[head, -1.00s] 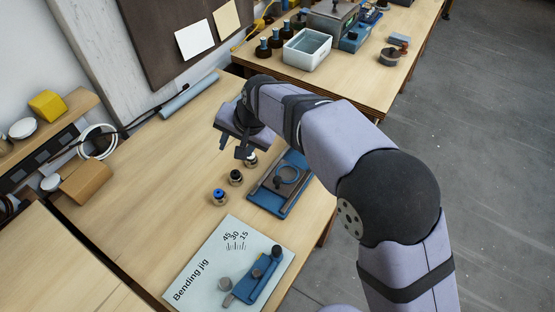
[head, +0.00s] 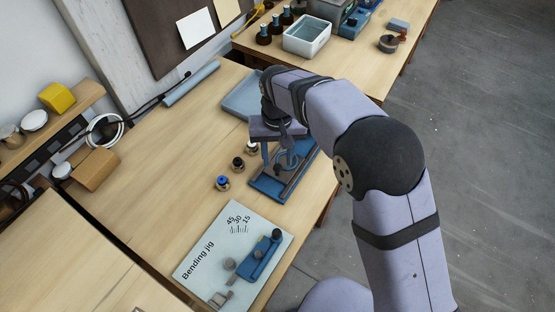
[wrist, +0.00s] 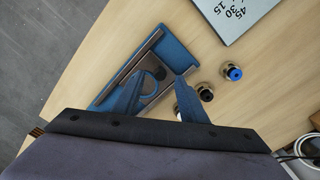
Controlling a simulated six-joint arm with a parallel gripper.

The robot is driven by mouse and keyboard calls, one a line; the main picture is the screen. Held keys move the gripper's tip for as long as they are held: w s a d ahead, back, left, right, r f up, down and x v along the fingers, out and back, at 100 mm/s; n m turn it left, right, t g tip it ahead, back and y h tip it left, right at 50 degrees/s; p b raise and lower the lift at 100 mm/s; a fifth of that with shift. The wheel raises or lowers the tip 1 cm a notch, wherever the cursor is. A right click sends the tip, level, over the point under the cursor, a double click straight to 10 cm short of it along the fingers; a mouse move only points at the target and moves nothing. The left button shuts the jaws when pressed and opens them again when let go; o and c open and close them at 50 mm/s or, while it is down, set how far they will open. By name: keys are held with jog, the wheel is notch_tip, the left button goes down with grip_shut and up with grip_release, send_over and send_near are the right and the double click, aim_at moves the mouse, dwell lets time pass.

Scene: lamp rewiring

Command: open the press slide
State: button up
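My gripper (head: 277,162) points down over the press. In the wrist view my gripper (wrist: 159,77) is open, with one finger on either side of the knob in the picture and nothing held. The fingers cover parts of the press. I cannot tell how high the tips are above it.
Several small bottles or sockets (head: 222,183) stand just left of the press. The bending jig board (head: 207,262) lies nearer the front. A grey-blue tray (head: 238,103) lies behind my gripper. The bench's middle left is clear; its right edge is close to the press.

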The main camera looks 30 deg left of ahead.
aim_at(278, 167)
jog(key=shift+f+p, duration=0.45)
jog(key=shift+f, duration=1.25)
jog(key=shift+c, duration=0.6)
grip_shut()
jog(key=shift+s+r, duration=0.1)
jog(key=shift+s, duration=2.05)
jog(key=shift+w, duration=0.1)
jog(key=shift+o, duration=0.6)
grip_release()
